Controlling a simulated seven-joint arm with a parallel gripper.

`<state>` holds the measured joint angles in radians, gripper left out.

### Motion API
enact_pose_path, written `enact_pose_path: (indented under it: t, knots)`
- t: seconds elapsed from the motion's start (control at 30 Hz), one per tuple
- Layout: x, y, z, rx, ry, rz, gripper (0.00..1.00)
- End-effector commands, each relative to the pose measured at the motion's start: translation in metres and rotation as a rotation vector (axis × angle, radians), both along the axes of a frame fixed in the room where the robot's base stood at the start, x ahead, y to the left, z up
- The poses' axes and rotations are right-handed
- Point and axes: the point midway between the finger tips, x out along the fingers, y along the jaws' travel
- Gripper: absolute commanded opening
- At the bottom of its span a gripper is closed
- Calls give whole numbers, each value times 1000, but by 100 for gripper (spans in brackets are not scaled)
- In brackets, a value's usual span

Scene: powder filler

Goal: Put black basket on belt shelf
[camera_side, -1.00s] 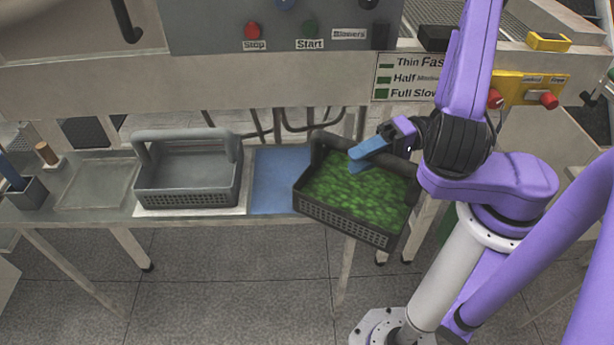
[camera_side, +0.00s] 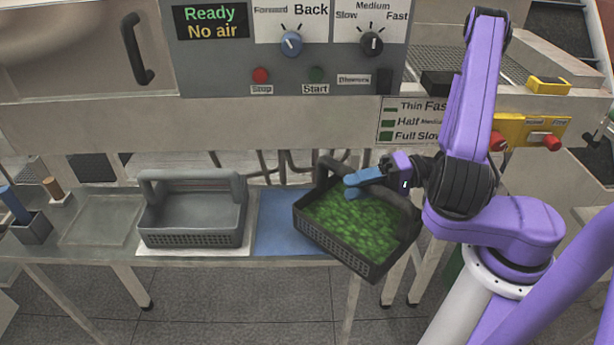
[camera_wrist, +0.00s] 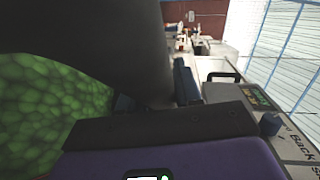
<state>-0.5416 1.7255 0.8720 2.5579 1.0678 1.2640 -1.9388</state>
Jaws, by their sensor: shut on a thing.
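The black basket (camera_side: 333,248) is full of green pieces (camera_side: 350,222), which also fill the left of the wrist view (camera_wrist: 50,105). My gripper (camera_side: 364,180) has blue fingers and is shut on the basket's raised handle in the side view. The basket is held in the air, slightly tilted, at the right end of the low table, overlapping the blue mat (camera_side: 283,222) in the picture. The exact finger contact is partly hidden. I cannot tell for certain which surface is the belt shelf; a mesh belt (camera_side: 470,66) lies at the upper right.
A grey empty basket (camera_side: 192,238) stands on the low table left of the mat. A clear tray (camera_side: 100,220) and a small holder (camera_side: 32,228) are farther left. The machine's control panel (camera_side: 285,75) stands behind; its display reads "Ready, No air".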

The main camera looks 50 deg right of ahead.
Motion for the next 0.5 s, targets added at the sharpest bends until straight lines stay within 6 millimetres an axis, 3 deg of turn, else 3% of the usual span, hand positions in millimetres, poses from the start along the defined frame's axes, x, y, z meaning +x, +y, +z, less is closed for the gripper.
enact_pose_path:
  t: [0.5]
  knots:
    - [52,8,0,-3,-4,7,0]
